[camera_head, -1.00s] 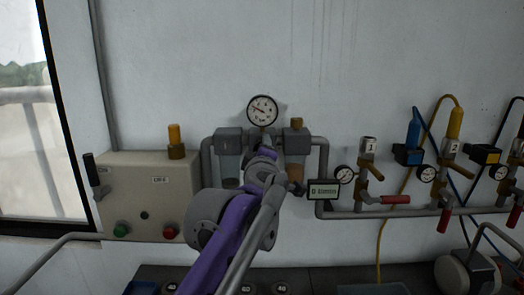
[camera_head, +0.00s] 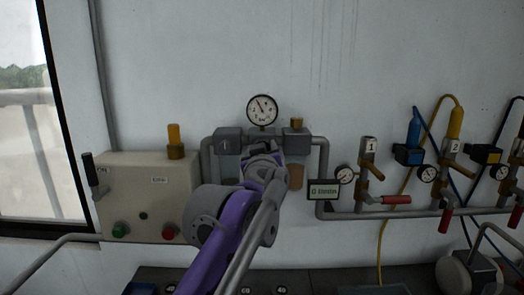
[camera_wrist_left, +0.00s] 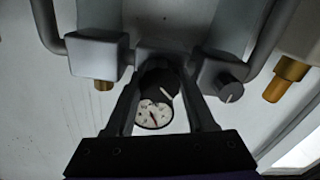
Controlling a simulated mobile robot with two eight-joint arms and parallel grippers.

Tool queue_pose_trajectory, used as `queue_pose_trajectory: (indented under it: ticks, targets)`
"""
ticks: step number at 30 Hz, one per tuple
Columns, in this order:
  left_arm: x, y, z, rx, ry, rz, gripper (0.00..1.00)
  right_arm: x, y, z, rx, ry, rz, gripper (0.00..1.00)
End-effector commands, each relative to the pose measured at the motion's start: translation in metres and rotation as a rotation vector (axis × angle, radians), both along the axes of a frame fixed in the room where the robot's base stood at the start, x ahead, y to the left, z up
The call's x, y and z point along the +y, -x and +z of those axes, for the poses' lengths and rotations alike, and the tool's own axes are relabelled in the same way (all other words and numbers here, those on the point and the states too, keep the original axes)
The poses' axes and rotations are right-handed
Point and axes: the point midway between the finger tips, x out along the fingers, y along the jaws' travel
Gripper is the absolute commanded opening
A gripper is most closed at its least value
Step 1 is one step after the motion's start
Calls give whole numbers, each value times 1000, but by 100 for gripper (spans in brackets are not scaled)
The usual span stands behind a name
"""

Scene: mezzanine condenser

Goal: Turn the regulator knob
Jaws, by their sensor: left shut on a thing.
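The regulator knob (camera_wrist_left: 158,80) is dark and round with a white mark on its face. In the left wrist view it sits between the two fingers of my left gripper (camera_wrist_left: 160,76), which is shut on it. In the head view my arm hides the knob and the fingers. The round pressure gauge (camera_head: 262,110) stands on the wall just above, its needle pointing up and slightly left. The gauge also shows in the left wrist view (camera_wrist_left: 153,113), behind the knob. My right gripper is out of view.
Grey filter blocks (camera_head: 228,139) flank the knob, with a second dark knob (camera_wrist_left: 230,89) close by in the wrist view. A small display (camera_head: 323,192) hangs right of my arm. A control box (camera_head: 150,195) is at left; valves and red handles (camera_head: 396,199) are at right.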

Motion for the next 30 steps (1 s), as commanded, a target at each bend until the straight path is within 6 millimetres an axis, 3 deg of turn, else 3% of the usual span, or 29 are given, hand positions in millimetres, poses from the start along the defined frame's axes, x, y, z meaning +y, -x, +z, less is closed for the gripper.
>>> queue_pose_trajectory:
  ticks: [18, 30]
  targets:
    - [-1, 0, -1, 0, -568, 0, 0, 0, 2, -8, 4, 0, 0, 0]
    - [-1, 0, 0, 0, -797, 0, 0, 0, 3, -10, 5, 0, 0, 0]
